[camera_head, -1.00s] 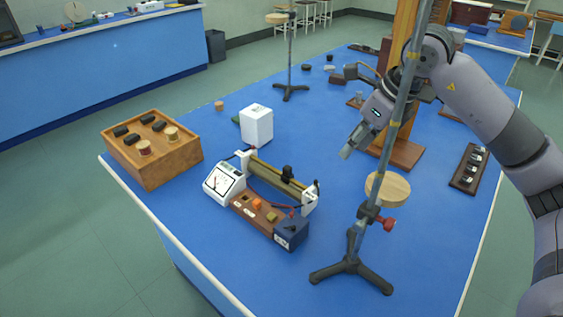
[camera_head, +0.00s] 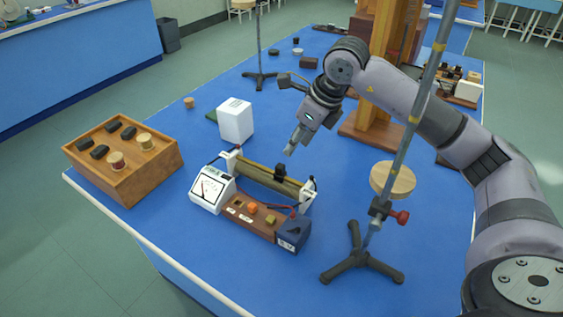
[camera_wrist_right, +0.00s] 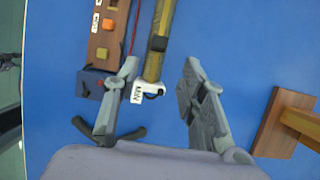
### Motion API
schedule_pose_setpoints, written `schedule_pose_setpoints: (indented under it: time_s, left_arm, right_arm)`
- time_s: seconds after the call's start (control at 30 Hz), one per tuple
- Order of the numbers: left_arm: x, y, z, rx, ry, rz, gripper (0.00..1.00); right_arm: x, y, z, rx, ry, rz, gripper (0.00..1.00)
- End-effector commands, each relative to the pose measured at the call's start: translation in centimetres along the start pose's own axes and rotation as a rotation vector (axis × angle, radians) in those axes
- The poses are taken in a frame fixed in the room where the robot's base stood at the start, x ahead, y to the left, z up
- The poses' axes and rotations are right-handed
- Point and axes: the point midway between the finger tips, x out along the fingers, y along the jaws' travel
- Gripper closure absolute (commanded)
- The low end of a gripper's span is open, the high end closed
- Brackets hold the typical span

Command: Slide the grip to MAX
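A rheostat with a long yellow-brown tube (camera_head: 258,178) lies on the blue bench between two white end posts. Its black grip (camera_head: 280,172) sits on the tube nearer the right post; it also shows in the right wrist view (camera_wrist_right: 158,43). A "MIN" label (camera_wrist_right: 137,95) marks the post at that end. I cannot read a MAX label. My right gripper (camera_head: 290,152) is above and behind the grip, pointing down. In the wrist view it is open (camera_wrist_right: 161,68), with the tube's MIN end between its fingers and the grip beyond the tips. My left gripper is out of view.
A white meter (camera_head: 212,188) stands at the tube's left end, and a wooden board with a dark blue box (camera_head: 293,235) lies in front. A stand with a round wooden plate (camera_head: 392,180) is at right, a white block (camera_head: 236,121) behind, a wooden box (camera_head: 125,165) at left.

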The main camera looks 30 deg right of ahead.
Motion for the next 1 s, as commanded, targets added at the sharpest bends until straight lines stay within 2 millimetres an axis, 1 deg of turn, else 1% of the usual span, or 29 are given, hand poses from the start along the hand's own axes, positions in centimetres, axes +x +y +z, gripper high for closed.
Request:
schedule_pose_setpoints:
  time_s: [0.03, 0.1, 0.3, 0.4, 0.5, 0.67, 0.9, 0.93, 1.0]
  left_arm:
    - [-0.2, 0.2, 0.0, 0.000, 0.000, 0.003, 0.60]
    - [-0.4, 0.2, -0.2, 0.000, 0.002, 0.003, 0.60]
    - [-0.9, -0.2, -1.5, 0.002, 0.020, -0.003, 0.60]
    - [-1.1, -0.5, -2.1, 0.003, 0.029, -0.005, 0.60]
    - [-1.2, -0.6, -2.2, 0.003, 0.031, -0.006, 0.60]
    - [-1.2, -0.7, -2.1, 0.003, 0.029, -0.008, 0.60]
    - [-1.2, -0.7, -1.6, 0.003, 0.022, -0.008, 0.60]
    - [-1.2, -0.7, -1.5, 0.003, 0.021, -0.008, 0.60]
    - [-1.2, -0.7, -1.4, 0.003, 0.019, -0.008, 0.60]
  right_arm:
    - [1.1, 0.1, -0.1, 0.000, 0.004, 0.003, 0.62]
    - [2.7, 0.1, 0.0, 0.001, 0.004, 0.003, 0.62]
    - [6.7, 0.1, 0.0, 0.001, 0.003, 0.003, 0.62]
    - [8.3, 0.1, 0.0, 0.000, 0.001, 0.002, 0.62]
    - [9.4, 0.0, 0.0, 0.001, 0.001, 0.001, 0.62]
    - [10.2, 0.0, 0.0, 0.000, 0.000, 0.000, 0.62]
    - [10.3, 0.0, 0.0, 0.000, -0.001, -0.001, 0.62]
    - [10.3, 0.0, 0.0, 0.000, -0.001, -0.001, 0.62]
    - [10.3, 0.0, 0.0, 0.000, 0.000, -0.001, 0.67]
